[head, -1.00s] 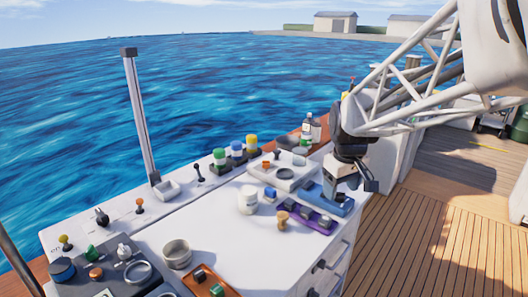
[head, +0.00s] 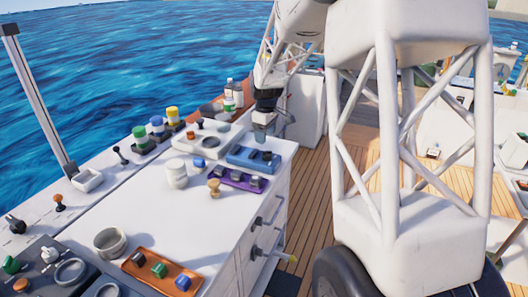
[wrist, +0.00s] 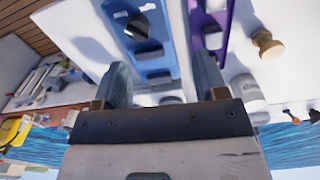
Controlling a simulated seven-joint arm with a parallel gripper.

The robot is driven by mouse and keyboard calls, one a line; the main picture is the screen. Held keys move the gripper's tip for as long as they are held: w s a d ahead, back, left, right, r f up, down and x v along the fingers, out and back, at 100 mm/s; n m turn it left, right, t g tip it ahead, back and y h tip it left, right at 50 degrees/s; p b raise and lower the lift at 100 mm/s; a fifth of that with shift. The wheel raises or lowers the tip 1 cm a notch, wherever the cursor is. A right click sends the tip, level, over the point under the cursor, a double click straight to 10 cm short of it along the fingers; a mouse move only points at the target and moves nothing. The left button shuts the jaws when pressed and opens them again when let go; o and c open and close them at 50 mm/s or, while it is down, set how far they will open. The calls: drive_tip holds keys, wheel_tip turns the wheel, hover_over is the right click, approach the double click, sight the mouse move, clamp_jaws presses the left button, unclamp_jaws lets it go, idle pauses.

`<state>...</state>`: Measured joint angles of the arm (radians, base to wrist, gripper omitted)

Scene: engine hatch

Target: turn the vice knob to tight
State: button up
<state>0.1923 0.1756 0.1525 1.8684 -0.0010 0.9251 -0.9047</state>
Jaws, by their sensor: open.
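My gripper (wrist: 163,84) is open, with its two fingers wide apart and nothing held between them. In the head view it (head: 262,134) is at the far end of the white bench, just beyond a blue block (head: 245,155). The blue block (wrist: 174,54) lies ahead of and between the fingers in the wrist view. It carries a round black knob (wrist: 137,28), apart from the fingers. I cannot tell for sure which part is the vice knob, and no tight mark is readable.
A purple holder (head: 234,180) and a wooden knob-shaped piece (head: 214,187) stand beside the blue block. The bench middle (head: 140,210) is mostly clear. Drawer handles stick out at the bench's front.

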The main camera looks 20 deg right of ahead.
sight(267, 152)
drive_tip(key=shift+n, duration=0.4)
drive_tip(key=w+d+f, duration=0.1)
drive_tip(key=w, duration=0.1)
drive_tip(key=w+d+f, duration=0.1)
drive_tip(key=w+f, duration=0.1)
drive_tip(key=shift+d+f, duration=0.1)
drive_tip(key=shift+s+f, duration=0.1)
drive_tip(key=shift+f, duration=3.8)
drive_tip(key=c, duration=0.9)
